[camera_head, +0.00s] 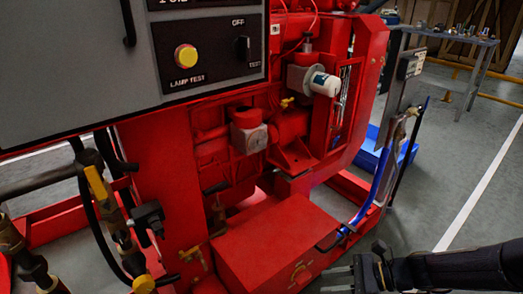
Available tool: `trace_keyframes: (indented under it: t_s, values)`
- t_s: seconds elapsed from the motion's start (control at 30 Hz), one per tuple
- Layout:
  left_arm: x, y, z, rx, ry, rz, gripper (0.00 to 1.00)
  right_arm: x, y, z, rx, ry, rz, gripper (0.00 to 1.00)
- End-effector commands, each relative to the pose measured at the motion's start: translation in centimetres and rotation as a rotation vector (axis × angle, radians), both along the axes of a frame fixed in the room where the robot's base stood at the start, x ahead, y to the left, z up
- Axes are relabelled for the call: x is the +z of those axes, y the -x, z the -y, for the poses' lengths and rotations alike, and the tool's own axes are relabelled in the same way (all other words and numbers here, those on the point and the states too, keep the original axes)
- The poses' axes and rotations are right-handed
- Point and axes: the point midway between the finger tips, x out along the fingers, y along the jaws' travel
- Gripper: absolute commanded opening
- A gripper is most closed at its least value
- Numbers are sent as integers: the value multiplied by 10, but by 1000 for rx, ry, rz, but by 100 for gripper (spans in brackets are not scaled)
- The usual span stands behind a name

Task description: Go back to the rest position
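My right arm comes in from the right edge, low in the head view. Its gripper (338,278) is at the bottom, pointing left, over the floor just right of the red box-shaped base part (275,245) of the pumpset. Nothing shows held in it. The fingers are dark, small and near the frame's edge, so their opening is not clear. My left gripper is not in view.
A grey control panel (120,62) with a yellow lamp test button (186,56) juts out at upper left. The red engine (300,130) fills the middle. Hoses and brass fittings (98,185) stand at lower left. Open floor (465,170) lies right, with a metal table (450,38) behind.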

Motion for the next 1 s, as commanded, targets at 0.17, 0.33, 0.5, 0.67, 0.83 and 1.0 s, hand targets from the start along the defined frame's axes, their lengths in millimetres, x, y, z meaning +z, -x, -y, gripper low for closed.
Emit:
trace_keyframes:
  t_s: [0.17, 0.33, 0.5, 0.67, 0.83, 1.0]
  values:
    - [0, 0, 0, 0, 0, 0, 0, 54, 47, -1, 325, 326, 399, 33]
    - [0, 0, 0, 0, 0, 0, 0, 86, 91, 5, 614, 608, 748, 33]
    - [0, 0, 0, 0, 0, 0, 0, 102, 121, 15, 823, 816, 999, 33]
    - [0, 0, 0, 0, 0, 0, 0, 110, 139, 24, 955, 961, 1163, 33]
    - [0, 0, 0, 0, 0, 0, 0, 114, 154, 31, 1069, 1095, 1304, 33]
    - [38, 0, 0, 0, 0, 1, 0, 152, 156, 34, 1098, 1121, 1328, 33]
